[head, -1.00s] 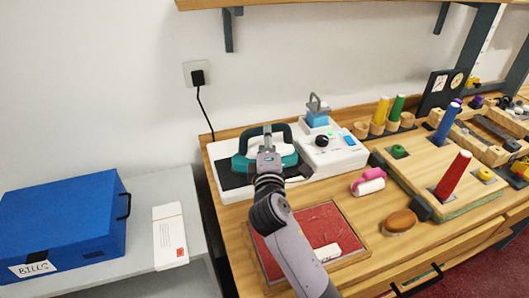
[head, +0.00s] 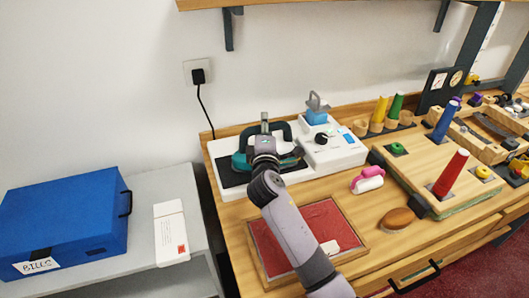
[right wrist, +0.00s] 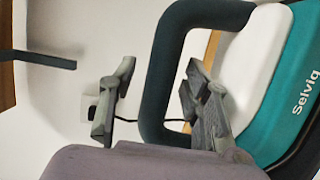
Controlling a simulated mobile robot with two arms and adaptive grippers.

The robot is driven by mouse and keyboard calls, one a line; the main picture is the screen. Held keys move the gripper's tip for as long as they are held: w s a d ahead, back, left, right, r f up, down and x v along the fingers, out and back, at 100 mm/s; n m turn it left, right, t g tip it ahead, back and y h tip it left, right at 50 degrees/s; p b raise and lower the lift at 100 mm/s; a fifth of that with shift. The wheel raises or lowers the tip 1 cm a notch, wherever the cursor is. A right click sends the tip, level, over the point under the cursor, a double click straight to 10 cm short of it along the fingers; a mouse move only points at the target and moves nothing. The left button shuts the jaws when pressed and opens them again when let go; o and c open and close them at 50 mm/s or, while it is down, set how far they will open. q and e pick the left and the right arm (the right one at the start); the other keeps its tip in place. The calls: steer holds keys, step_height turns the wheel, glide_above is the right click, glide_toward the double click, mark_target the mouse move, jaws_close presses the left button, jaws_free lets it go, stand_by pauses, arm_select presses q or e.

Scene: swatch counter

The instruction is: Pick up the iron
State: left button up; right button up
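The iron (head: 240,161), teal and white with a dark looped handle, sits on the dark pad of the white station at the table's back left. My right gripper (head: 264,123) is at the handle, and its wrist hides part of the iron. In the right wrist view, the fingers of my right gripper (right wrist: 155,100) are spread apart. The dark handle (right wrist: 170,50) of the iron shows in the gap between them, with the right finger overlapping its edge. I see no firm grip on it. My left gripper is not in view.
The white station (head: 345,155) carries a knob and a blue-based block to the right of the iron. A red-surfaced tray (head: 262,240) lies in front, under my arm. A pink-and-white roller (head: 368,181) and brown brush (head: 398,219) lie rightward. A blue box (head: 60,220) stands left.

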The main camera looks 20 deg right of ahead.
jaws_close()
stand_by(0.3)
stand_by(0.5)
steer(key=shift+r, duration=0.15)
